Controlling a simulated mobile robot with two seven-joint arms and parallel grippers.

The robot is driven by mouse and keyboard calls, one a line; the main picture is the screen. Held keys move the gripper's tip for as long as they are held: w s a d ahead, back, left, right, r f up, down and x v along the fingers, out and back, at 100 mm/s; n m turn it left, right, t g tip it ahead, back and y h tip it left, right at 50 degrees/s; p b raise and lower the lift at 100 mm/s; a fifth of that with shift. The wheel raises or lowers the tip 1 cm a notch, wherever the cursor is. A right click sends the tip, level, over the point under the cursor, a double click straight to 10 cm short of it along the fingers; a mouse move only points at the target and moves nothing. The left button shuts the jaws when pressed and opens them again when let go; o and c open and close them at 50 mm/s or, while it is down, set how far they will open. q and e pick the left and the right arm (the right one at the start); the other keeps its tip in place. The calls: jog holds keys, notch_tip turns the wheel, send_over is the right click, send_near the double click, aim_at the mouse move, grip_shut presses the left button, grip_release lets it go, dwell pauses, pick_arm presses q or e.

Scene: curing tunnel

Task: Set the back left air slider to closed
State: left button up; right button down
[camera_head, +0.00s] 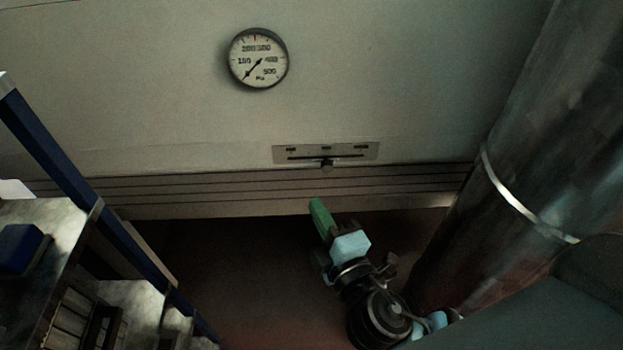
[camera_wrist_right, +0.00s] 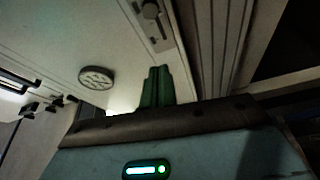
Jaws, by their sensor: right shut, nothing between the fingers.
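The air slider's plate (camera_head: 370,151) is on the pale wall, a metal strip with a horizontal slot and small marks too small to read. Its dark knob (camera_head: 326,165) stands near the middle of the slot. The plate also shows at the top of the wrist view (camera_wrist_right: 165,38), with the knob (camera_wrist_right: 150,10) near the top edge. My right gripper (camera_head: 318,204), with green fingers, is shut and empty below the knob, apart from it in the picture. The green fingers also show in the wrist view (camera_wrist_right: 157,88). My left gripper is not in view.
A round pressure gauge (camera_head: 258,58) is on the wall above and left of the plate. A thick metal duct (camera_head: 525,160) stands at the right. A blue-posted rack (camera_head: 60,150) with shelves is at the left. Dark floor (camera_head: 240,270) lies open between them.

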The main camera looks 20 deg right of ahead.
aim_at(347, 154)
jog(key=w, duration=0.3)
jog(key=w+p, duration=0.1)
jog(key=w, duration=0.6)
jog(key=shift+w+a+r, duration=0.2)
jog(key=shift+a+r, duration=0.15)
jog(key=shift+r, duration=0.05)
jog(key=shift+s+d+f+p, duration=0.2)
jog(key=shift+s+d, duration=0.05)
jog(key=shift+d, duration=0.4)
jog(key=shift+s+d+f+p, duration=0.15)
jog(key=shift+s+d, duration=0.1)
jog(key=shift+d, duration=0.35)
jog(key=shift+s+d+f, duration=0.15)
jog(key=shift+s+d, duration=0.1)
jog(key=shift+d, duration=0.4)
jog(key=shift+s+d, duration=0.1)
jog(key=shift+d, duration=0.25)
jog(key=d, duration=0.2)
jog(key=s+d, duration=0.1)
jog(key=d, duration=0.3)
jog(key=shift+s+f, duration=0.1)
jog(key=shift+s, duration=0.25)
jog(key=shift+s+d, duration=0.1)
jog(key=shift+d, duration=0.35)
